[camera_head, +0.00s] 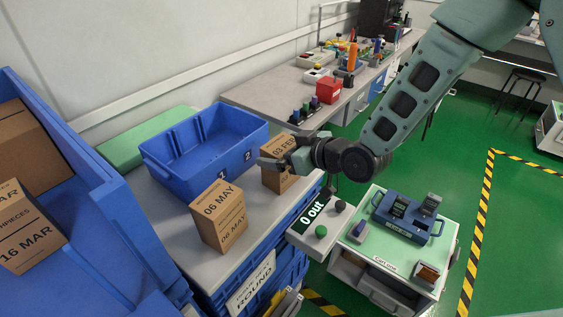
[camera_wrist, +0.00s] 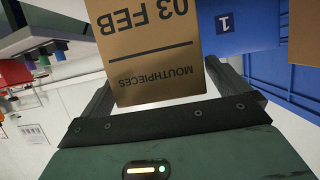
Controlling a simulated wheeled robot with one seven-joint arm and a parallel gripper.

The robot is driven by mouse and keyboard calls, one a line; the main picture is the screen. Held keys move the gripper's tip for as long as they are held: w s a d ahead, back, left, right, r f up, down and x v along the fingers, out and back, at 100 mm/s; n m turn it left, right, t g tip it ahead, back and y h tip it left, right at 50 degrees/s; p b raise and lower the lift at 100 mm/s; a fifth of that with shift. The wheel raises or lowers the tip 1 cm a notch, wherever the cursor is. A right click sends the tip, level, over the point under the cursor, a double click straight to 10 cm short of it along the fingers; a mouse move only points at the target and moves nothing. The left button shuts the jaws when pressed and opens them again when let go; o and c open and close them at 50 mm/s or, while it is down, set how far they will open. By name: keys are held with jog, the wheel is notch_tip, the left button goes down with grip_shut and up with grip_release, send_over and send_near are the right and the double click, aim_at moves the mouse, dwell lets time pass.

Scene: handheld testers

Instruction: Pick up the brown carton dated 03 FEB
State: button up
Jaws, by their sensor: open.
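The brown carton dated 03 FEB (camera_head: 279,177) stands on the grey bench top, to the right of the blue bin and behind the 06 MAY carton. In the wrist view the same carton (camera_wrist: 155,50) shows its "03 FEB" and "MOUTHPIECES" print upside down, between the two fingers. My gripper (camera_head: 279,163) is at the upper part of this carton, one finger showing across its front. In the wrist view my gripper (camera_wrist: 172,98) is open, with a gap between the carton and the right finger. Whether the left finger touches the carton I cannot tell.
A brown carton dated 06 MAY (camera_head: 219,217) stands close in front.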

jog(key=shift+x, duration=1.3)
jog(key=c, duration=1.1)
